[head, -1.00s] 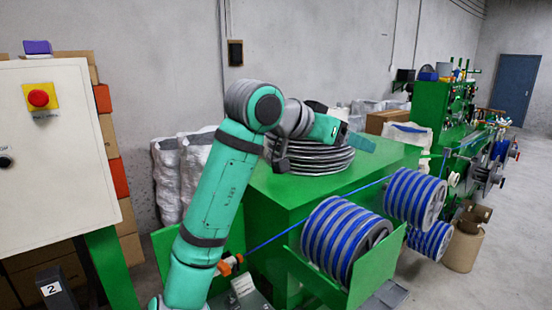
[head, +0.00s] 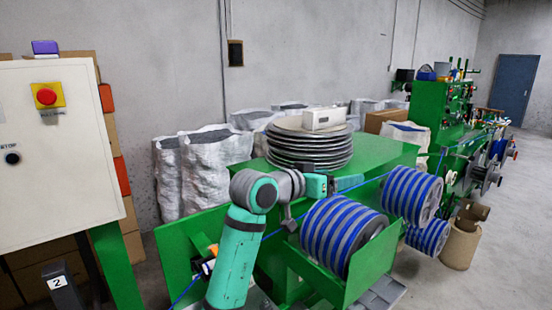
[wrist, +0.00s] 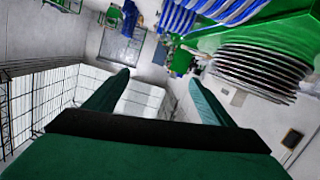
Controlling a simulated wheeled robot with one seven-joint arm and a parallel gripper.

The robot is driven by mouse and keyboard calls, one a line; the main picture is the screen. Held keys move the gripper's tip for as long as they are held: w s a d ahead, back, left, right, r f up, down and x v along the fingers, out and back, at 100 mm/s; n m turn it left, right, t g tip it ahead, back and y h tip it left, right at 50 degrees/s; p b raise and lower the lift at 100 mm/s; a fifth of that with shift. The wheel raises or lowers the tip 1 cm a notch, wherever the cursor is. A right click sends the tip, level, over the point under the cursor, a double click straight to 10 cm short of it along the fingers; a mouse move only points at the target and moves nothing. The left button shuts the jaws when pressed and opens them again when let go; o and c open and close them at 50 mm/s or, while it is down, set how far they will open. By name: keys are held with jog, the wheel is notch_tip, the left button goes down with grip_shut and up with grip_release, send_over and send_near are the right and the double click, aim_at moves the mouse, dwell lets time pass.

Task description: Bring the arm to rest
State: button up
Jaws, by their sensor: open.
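My arm (head: 233,255) is teal and grey and stands bent in the lower middle of the head view. My gripper (head: 347,183) points right, in front of the green machine top and above the nearer blue-and-grey striped spool (head: 345,237). In the wrist view my gripper (wrist: 159,77) has its two teal fingers wide apart with nothing between them. The blue cable (head: 368,183) runs behind the gripper towards the farther striped spool (head: 412,196). I cannot tell how close the gripper is to the cable.
A stack of grey discs (head: 310,155) with a white box (head: 324,119) on top stands on the green machine (head: 385,155) behind the arm. White sacks (head: 205,165) line the wall. A control cabinet (head: 55,165) with a red button is at left. Grey floor (head: 505,225) is clear at right.

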notch_tip(320, 180, down, 23)
jog(key=s+a+n+t+y, duration=0.1)
jog(key=a+n+t+y, duration=0.1)
jog(key=n+t, duration=0.35)
jog(key=s+a+f+n+t+y, duration=0.1)
jog(key=s+a+f+n+y, duration=0.15)
jog(key=s+f, duration=0.6)
jog(key=s+a+f+n+y, duration=0.25)
jog(key=s+f, duration=0.35)
jog(key=f, duration=0.5)
jog(key=s+a+f+n+y, duration=0.1)
jog(key=s+f+y, duration=0.15)
jog(key=s, duration=0.25)
jog(key=s+a+f+y, duration=0.1)
jog(key=s+f, duration=0.2)
jog(key=s, duration=0.2)
jog(key=s+a+r+m+y, duration=0.1)
jog(key=s+a+m, duration=0.1)
jog(key=s, duration=1.2)
jog(key=s+a+r+m+g+y, duration=0.1)
jog(key=s+a, duration=0.3)
jog(key=s, duration=1)
jog(key=shift+s+m, duration=0.2)
jog(key=shift+m, duration=0.15)
